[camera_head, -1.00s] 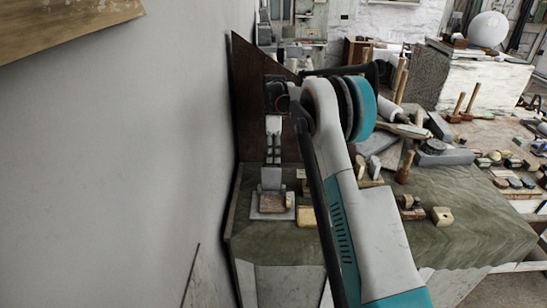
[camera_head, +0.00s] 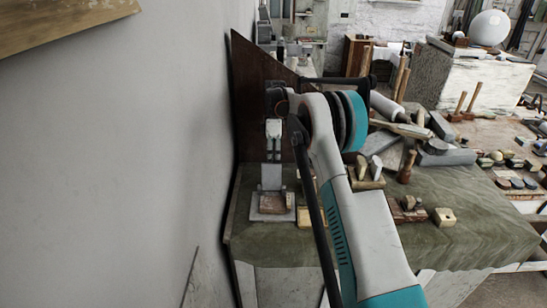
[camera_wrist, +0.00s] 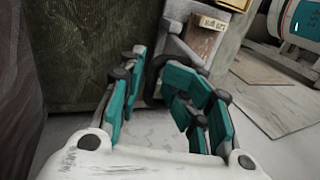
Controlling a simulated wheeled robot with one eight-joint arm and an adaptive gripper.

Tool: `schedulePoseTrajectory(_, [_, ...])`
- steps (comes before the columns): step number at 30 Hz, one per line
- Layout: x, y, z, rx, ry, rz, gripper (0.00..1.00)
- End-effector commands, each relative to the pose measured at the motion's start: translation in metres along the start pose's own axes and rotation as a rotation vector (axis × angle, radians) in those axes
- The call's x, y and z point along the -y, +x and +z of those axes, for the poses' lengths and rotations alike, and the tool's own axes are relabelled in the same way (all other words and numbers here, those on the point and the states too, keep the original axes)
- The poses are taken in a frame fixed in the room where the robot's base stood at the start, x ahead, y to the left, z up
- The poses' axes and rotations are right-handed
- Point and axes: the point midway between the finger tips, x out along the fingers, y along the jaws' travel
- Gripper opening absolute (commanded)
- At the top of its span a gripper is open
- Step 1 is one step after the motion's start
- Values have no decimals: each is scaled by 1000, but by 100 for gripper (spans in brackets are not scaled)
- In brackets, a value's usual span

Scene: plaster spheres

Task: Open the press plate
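A small grey press (camera_head: 256,212) stands on the cloth-covered table near the wall, with a reddish-brown block (camera_head: 272,203) on its base. A pale grey plate (camera_head: 271,178) rises at its back. My gripper (camera_head: 272,160) points down just above this plate in the head view. In the wrist view, my gripper (camera_wrist: 163,112) has its teal-padded fingers apart. A dark rounded part shows between them; I cannot tell whether a finger touches it. A grey slab, likely part of the press (camera_wrist: 178,42), lies just beyond the fingers, beside a labelled tan block (camera_wrist: 207,38).
The wall (camera_head: 120,170) is close on the left, and a dark brown board (camera_head: 262,85) stands behind my wrist. Wooden blocks, mallets (camera_head: 407,165) and tools crowd the table (camera_head: 440,245) to the right. Its front right is mostly bare.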

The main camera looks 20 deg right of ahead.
Motion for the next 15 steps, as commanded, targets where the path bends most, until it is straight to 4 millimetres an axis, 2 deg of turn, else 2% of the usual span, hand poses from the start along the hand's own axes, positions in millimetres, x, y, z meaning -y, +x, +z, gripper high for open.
schedulePoseTrajectory(10, [2, -5, -1, -2, 1, -1, 30])
schedulePoseTrajectory(15, [3, -21, -1, -2, 1, -1, 30])
